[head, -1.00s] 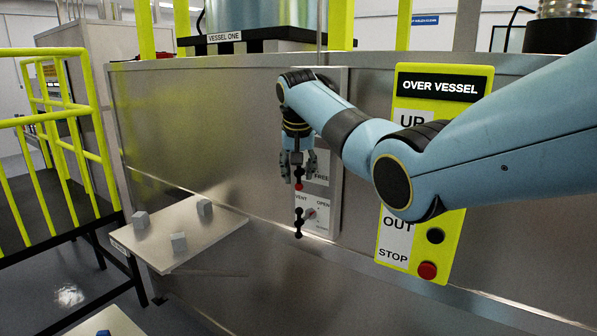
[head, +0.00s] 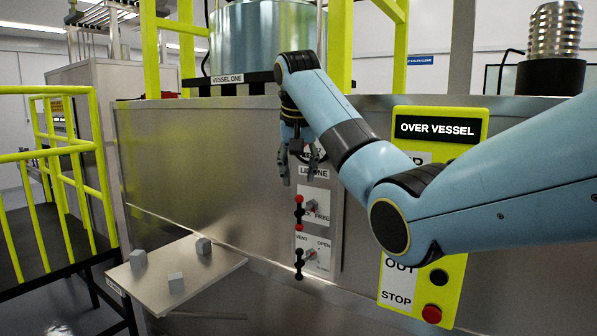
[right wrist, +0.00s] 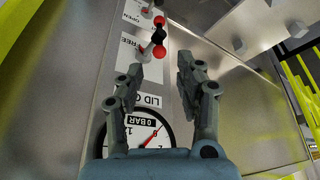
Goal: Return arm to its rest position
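My right arm comes in from the right, and its blue-grey gripper (head: 298,178) points down in front of the LID ONE panel (head: 335,230). Its fingers are apart with nothing between them; the right wrist view shows the same open gap (right wrist: 167,75). The gripper is above the lid lever (head: 299,212), which has red balls and a black middle, by the FREE label. Below that is the black vent lever (head: 299,263) near OPEN. In the right wrist view the lid lever (right wrist: 159,36) lies beyond the fingertips, apart from them. My left gripper is not in view.
A round gauge (right wrist: 150,132) reading about 0 BAR is close by the gripper. The yellow OVER VESSEL button panel (head: 455,250) is partly behind my right arm. A shelf (head: 215,268) with grey cubes stands lower left, beside yellow railings (head: 70,150).

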